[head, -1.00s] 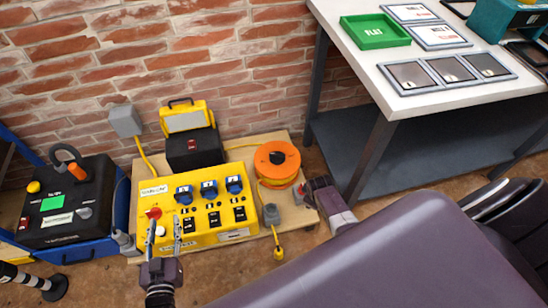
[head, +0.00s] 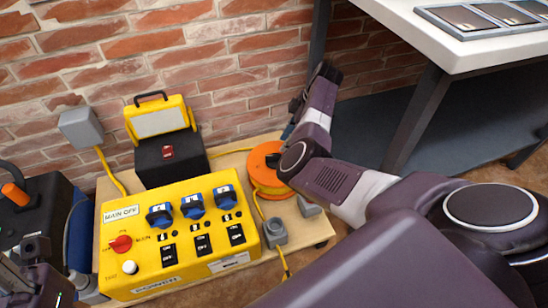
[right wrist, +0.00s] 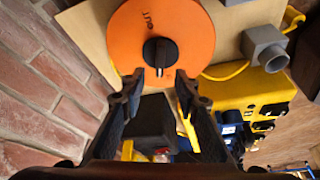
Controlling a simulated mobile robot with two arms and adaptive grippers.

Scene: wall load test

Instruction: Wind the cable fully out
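The orange cable reel (head: 262,160) stands on the wooden board, partly hidden by my right arm. Yellow cable (head: 272,190) shows around its lower side. In the right wrist view the reel's orange face (right wrist: 185,25) carries a black knob (right wrist: 158,52) at its middle. My right gripper (right wrist: 160,80) is open, its fingertips just short of the knob, one on each side of its line. I cannot tell whether they touch the reel. My left gripper (head: 35,265) is at the lower left edge of the head view, partly cut off; its opening is unclear.
A yellow switch panel (head: 180,240) with blue sockets stands left of the reel. Behind it is a black box (head: 170,158) with a yellow lamp (head: 160,115). A brick wall (head: 230,60) closes the back. A white-topped bench (head: 470,45) is at right.

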